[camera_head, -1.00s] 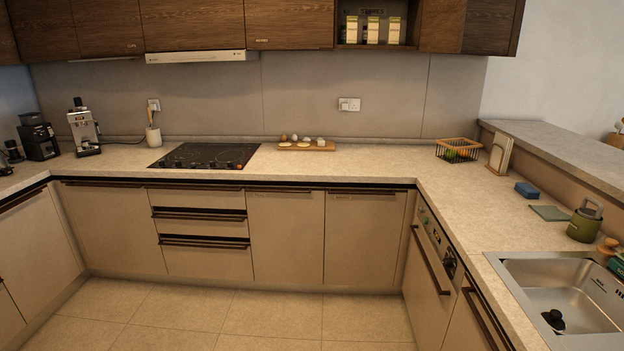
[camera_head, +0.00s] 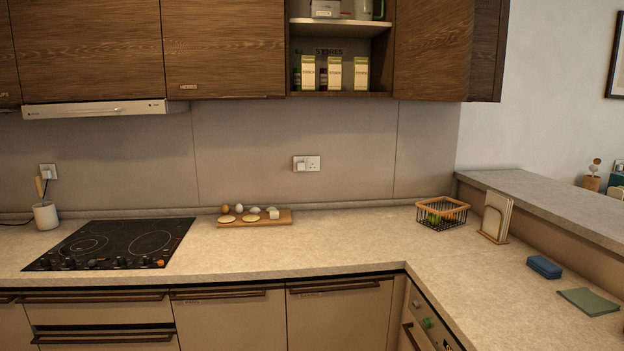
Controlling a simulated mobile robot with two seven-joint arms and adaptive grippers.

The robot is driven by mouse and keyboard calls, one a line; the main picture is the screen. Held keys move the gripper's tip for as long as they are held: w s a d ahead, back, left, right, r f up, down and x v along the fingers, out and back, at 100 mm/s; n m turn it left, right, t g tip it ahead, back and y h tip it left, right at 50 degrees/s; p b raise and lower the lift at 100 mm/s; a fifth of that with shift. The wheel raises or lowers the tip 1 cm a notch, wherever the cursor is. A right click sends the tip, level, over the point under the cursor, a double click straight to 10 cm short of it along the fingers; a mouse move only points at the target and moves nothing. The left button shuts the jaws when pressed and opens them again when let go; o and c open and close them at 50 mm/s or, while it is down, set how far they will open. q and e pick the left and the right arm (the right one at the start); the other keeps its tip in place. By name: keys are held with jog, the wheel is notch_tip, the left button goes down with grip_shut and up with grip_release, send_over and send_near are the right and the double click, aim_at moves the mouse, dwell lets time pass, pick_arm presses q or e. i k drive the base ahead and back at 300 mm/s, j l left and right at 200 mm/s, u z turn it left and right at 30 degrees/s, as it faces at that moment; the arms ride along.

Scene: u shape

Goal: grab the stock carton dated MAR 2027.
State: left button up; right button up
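Three cream and yellow cartons stand upright in a row on the lower shelf of an open wall cupboard (camera_head: 340,49): a left carton (camera_head: 308,73), a middle carton (camera_head: 334,74) and a right carton (camera_head: 361,74). Each has a printed label, but the dates are too small to read, so I cannot tell which is MAR 2027. Small dark bottles stand beside and between the cartons. Neither of my grippers is in view.
Below the cupboard, the counter (camera_head: 340,240) holds a wooden board (camera_head: 255,219) with eggs and other food, a black hob (camera_head: 110,244) and a wire basket (camera_head: 442,213). A blue sponge (camera_head: 544,267) lies right. The middle counter is clear.

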aim_at(334, 64)
jog(key=i+j+z, duration=0.3)
jog(key=i+j, duration=0.2)
jog(key=i, duration=0.15)
jog(key=i+l, duration=0.1)
jog(key=i, duration=0.2)
jog(key=i+z, duration=0.6)
jog(key=z, duration=0.15)
